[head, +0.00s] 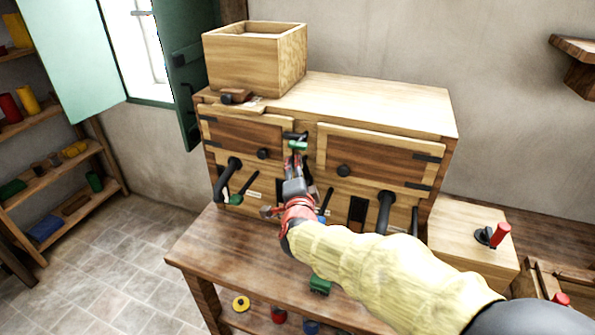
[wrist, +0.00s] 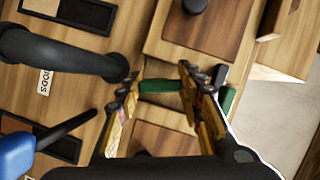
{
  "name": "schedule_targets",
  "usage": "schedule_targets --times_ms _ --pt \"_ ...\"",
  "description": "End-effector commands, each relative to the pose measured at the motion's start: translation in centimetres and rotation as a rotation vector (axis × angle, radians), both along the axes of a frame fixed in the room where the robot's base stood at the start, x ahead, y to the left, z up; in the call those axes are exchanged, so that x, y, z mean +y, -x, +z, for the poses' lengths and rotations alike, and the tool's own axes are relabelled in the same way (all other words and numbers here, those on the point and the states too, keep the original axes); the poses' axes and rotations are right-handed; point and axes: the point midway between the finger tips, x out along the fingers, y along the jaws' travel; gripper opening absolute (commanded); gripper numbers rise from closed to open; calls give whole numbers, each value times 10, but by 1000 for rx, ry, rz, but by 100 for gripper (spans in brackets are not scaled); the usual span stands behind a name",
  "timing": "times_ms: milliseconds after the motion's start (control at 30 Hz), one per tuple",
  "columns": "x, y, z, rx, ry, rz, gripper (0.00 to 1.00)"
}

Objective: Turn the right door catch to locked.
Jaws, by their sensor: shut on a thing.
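The wooden cabinet (head: 385,105) has a left door (head: 240,135) and a right door (head: 375,158), both closed, each with a dark round knob. A catch with a green grip (head: 298,145) and dark parts sits at the top of the strip between the doors. My gripper (head: 296,160) reaches up to this strip. In the wrist view, my gripper (wrist: 165,92) has its fingers on either side of a green bar (wrist: 158,87), and it is shut on it. Another green piece (wrist: 228,99) shows beyond the right finger. The fingers partly hide the catch, so its exact angle is unclear.
An open wooden box (head: 250,75) stands on the cabinet's top left. Black curved handles (head: 385,208) and levers stick out below the doors. The bench (head: 210,250) carries a block with a red-handled crank (head: 500,235) at right. Shelves stand far left.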

Motion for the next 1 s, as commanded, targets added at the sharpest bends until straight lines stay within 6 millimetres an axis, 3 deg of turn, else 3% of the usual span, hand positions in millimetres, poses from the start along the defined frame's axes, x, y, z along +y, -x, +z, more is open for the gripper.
schedule_targets --times_ms 367,1000 --pt "0 0 3 32 75 0 12" --pt "0 1 6 195 522 1 12"
